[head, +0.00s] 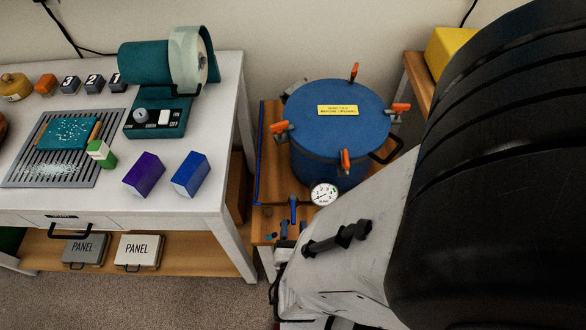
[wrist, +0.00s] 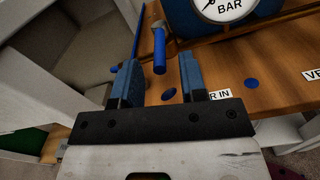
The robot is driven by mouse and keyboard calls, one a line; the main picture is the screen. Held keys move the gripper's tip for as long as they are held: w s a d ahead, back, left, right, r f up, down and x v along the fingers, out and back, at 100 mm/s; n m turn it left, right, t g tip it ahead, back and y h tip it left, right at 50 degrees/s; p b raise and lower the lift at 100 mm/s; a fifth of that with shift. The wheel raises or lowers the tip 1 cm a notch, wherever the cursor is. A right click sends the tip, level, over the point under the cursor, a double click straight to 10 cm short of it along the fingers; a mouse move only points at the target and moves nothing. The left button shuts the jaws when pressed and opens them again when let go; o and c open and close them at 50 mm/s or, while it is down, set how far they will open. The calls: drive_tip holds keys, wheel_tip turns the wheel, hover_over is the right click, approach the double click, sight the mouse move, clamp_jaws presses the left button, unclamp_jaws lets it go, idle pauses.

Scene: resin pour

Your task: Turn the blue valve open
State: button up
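The blue valve (wrist: 159,48) is a short rounded handle on the wooden stand in front of the pressure pot. In the wrist view its near end lies in the gap between my fingertips, apart from both. In the head view the valve (head: 293,207) is a small upright blue bar left of the gauge. My gripper (wrist: 160,66) is open, its two blue-padded fingers on either side of the handle, with nothing clamped. It also shows small in the head view (head: 293,227), partly hidden by my arm. I cannot tell how deep the handle sits between the fingers.
The blue pot (head: 325,150) with orange clamps stands behind the valve. A white gauge (head: 324,194) is close on the right. A white table (head: 215,150) with blocks and a tumbler is at left. A label ending "R IN" (wrist: 220,95) lies beside my right finger.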

sight(293, 210)
drive_tip(key=shift+w, duration=1)
drive_tip(key=shift+w, duration=0.15)
clamp_jaws()
